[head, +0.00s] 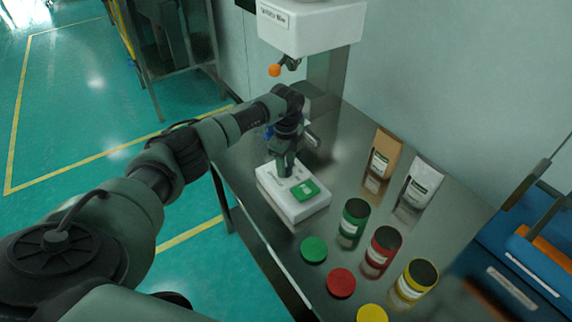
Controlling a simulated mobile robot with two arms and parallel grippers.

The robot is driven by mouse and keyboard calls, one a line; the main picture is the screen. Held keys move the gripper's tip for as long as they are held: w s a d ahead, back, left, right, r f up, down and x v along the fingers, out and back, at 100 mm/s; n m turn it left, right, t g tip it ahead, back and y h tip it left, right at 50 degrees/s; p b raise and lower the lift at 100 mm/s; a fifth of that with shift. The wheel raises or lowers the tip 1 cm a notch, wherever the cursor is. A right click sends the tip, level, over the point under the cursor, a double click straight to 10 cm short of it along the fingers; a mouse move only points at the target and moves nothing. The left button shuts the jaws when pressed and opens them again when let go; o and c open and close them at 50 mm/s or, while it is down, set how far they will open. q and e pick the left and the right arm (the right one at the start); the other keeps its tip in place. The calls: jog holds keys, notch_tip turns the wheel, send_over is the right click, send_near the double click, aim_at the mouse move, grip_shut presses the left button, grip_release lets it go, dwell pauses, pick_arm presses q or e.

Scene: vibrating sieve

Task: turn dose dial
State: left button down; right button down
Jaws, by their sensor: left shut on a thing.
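A white box-shaped device (304,209) with a green panel (306,190) on its top stands on the metal table, near the left edge. My left gripper (286,172) points down onto the top of this device, beside the green panel. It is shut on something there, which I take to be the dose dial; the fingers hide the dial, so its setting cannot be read. My right gripper is not in view.
A white dispenser (312,27) with an orange knob (274,70) hangs behind. Brown (384,153) and white (421,183) bags stand by the wall. Green (354,220), red (381,248) and yellow (415,282) open jars stand right of the device, their lids near the front edge.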

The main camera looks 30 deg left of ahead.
pick_arm(q)
jog(key=shift+w+r, duration=0.1)
jog(key=c, duration=0.9)
grip_release()
notch_tip(320, 180, up, 8)
jog(key=shift+f+b, duration=0.15)
jog(key=shift+b, duration=0.75)
